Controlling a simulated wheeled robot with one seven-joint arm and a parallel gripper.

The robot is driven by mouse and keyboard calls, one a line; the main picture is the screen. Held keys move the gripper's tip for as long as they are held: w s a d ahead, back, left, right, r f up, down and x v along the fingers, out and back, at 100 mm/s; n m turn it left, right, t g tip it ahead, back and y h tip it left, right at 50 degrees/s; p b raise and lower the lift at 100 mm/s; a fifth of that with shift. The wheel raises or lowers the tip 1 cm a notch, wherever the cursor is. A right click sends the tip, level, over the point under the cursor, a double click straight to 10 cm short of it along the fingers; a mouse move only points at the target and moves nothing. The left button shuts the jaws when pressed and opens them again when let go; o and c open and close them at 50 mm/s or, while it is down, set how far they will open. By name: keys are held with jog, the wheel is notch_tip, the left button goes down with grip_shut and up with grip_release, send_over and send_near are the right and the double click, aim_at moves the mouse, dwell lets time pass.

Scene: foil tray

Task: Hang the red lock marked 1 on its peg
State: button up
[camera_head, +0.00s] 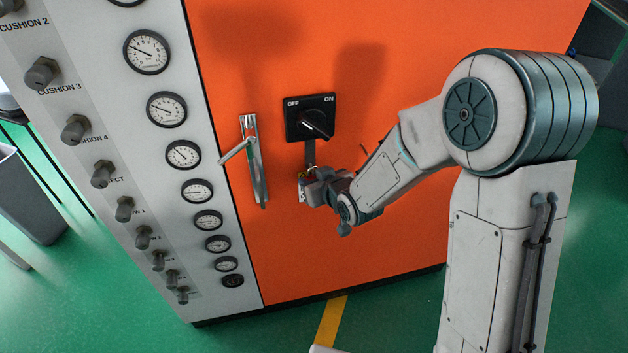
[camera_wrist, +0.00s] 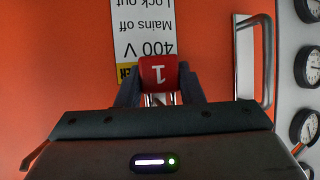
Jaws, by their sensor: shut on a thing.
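The red lock (camera_wrist: 158,70), marked with a white 1, shows upside down in the wrist view. My gripper (camera_wrist: 160,86) is shut on it, with one dark finger on each side. The lock's metal shackle (camera_wrist: 160,99) shows between the fingers on the side towards my palm. In the head view my gripper (camera_head: 308,182) is close to the orange cabinet front, below the black OFF/ON switch (camera_head: 310,117). There the lock is mostly hidden and too small to make out. I cannot make out a peg in either view.
A white sign (camera_wrist: 142,38) reading 400 V, Mains off, Lock out is on the orange panel (camera_head: 350,240) behind the lock. A metal handle (camera_head: 252,160) sticks out left of the switch. Gauges (camera_head: 183,154) and knobs line the grey side. Green floor lies around.

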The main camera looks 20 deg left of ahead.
jog(key=shift+w+a, duration=0.1)
jog(key=shift+w, duration=0.1)
jog(key=o, duration=1.1)
jog(key=shift+r, duration=0.1)
jog(key=shift+s+a, duration=0.1)
jog(key=shift+a, duration=0.05)
